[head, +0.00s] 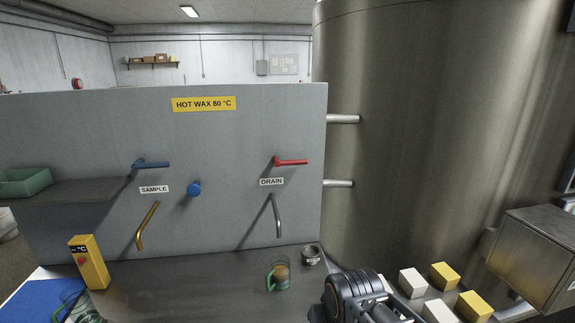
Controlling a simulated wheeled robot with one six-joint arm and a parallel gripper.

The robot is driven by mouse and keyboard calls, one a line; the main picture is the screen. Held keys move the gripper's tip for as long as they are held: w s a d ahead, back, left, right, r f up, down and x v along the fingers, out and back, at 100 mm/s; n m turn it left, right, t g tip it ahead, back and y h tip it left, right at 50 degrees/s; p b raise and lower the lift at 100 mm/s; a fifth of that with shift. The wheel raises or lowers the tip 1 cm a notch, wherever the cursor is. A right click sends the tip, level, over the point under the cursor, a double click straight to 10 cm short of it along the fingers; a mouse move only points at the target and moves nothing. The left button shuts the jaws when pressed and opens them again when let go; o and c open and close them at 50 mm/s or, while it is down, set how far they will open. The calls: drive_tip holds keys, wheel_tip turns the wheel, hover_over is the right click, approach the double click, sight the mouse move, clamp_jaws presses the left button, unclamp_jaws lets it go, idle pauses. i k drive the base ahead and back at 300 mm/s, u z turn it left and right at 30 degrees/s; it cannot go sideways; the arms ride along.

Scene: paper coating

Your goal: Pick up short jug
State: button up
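A small clear jug (279,277) with a green handle on its left stands upright on the grey bench, below and near the drain spout. Something tan shows in or behind it. A second clear jug (82,310) with a green handle is at the bottom left, cut off by the picture edge. I cannot tell for certain which of them is the short jug, though the one near the drain looks smaller. My arm's dark joint shows at the bottom, right of the middle jug and apart from it. My gripper's fingers are not in view.
A small metal cup (311,257) stands right of the middle jug. The grey panel (232,135) carries a brass sample spout (147,226) and a steel drain spout (277,216). A yellow thermometer box (91,263) is at left. White and yellow blocks (444,275) lie at right.

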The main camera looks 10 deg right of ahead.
sight(279, 274)
drive_tip(key=z, duration=0.4)
drive_tip(key=k, duration=0.3)
drive_tip(key=u, duration=1.5)
drive_tip(key=i, duration=0.6)
drive_tip(key=u, duration=0.65)
